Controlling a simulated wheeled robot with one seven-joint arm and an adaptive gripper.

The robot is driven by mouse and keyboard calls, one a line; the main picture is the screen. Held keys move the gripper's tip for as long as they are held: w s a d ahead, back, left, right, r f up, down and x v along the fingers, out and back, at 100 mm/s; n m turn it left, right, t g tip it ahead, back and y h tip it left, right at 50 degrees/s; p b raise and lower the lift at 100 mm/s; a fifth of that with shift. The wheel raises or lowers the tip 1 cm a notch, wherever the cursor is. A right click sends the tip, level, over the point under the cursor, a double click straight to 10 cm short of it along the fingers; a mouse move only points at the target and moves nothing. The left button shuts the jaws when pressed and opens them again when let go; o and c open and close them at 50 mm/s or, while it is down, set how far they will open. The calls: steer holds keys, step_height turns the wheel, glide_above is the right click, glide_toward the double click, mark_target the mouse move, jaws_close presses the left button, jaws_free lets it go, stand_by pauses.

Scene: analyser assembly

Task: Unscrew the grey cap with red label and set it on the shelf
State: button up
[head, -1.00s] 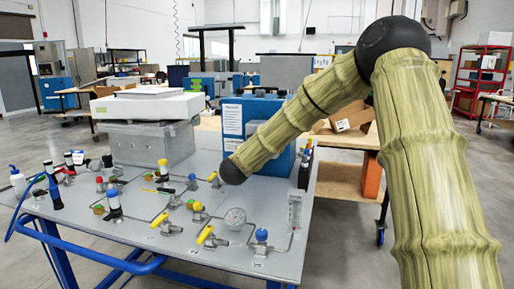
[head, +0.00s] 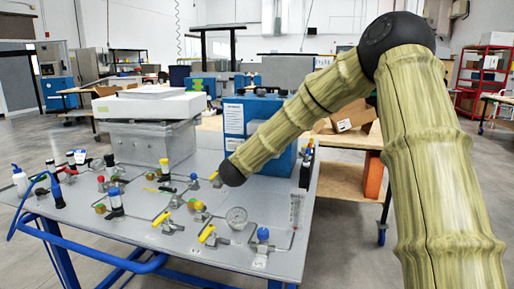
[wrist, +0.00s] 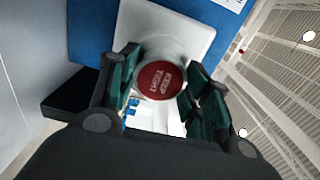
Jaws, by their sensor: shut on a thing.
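The grey cap with a round red label (wrist: 161,81) faces the camera in the wrist view, and its label reads "KEEP TIGHT". Behind the cap is a white square plate (wrist: 187,30) on a blue surface (wrist: 92,30). I cannot tell whether the cap is still threaded on or free of what lies behind it. In the head view the cap and my gripper do not show.
A blue box unit (head: 233,117) stands at the back of the grey table (head: 150,244). A grey and white instrument (head: 150,140) is at the left. A wooden bench (head: 345,180) stands to the right.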

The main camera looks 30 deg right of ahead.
steer(key=v, duration=0.7)
steer(key=shift+b, duration=0.45)
stand_by(0.4)
